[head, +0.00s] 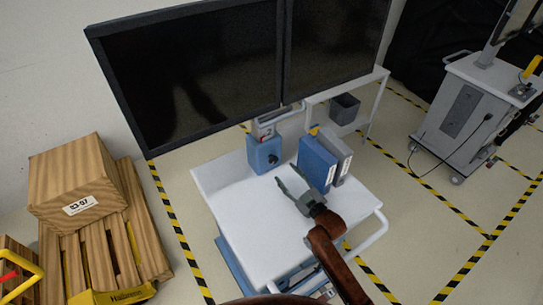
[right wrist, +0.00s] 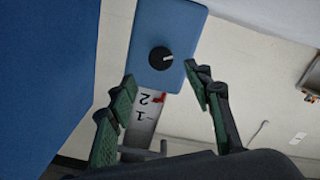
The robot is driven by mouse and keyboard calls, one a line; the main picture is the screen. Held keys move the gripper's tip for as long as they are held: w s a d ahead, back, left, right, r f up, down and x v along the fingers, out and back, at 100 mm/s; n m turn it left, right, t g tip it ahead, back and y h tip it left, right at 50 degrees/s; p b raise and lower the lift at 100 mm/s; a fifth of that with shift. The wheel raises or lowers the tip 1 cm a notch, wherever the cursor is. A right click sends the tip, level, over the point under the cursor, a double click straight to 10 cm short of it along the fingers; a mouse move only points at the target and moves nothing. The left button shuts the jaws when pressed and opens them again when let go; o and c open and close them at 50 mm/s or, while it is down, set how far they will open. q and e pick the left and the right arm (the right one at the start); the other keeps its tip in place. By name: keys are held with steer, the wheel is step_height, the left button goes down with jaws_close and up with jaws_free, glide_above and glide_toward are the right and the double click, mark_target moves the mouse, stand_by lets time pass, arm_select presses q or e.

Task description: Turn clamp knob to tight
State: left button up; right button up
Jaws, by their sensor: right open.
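The clamp is a blue box (head: 264,155) at the back of the white cart top. Its round black knob (head: 273,158) is on the front face. In the right wrist view the blue box (right wrist: 177,20) has the black knob (right wrist: 160,58) with a light pointer mark, and a label strip (right wrist: 146,110) with digits and a red mark below it. My right gripper (head: 288,190) is open and empty over the cart, apart from the knob. In the right wrist view its green-padded fingers (right wrist: 165,92) stand on either side of the label strip, short of the knob. My left gripper is not in view.
Blue and grey binders (head: 318,163) stand on the cart (head: 235,215), close right of my right gripper. Two dark monitors (head: 200,75) hang behind. Wooden boxes (head: 77,180) stand at left, another cart (head: 470,105) at right. The cart's front left top is clear.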

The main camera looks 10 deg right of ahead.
mark_target(274, 161)
steer(key=x, duration=0.6)
steer(key=shift+w+a, duration=0.3)
steer(key=shift+a, duration=0.05)
steer(key=shift+w+a, duration=0.2)
steer(key=shift+w, duration=0.5)
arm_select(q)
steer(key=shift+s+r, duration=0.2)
arm_select(e)
steer(key=c, duration=1.1)
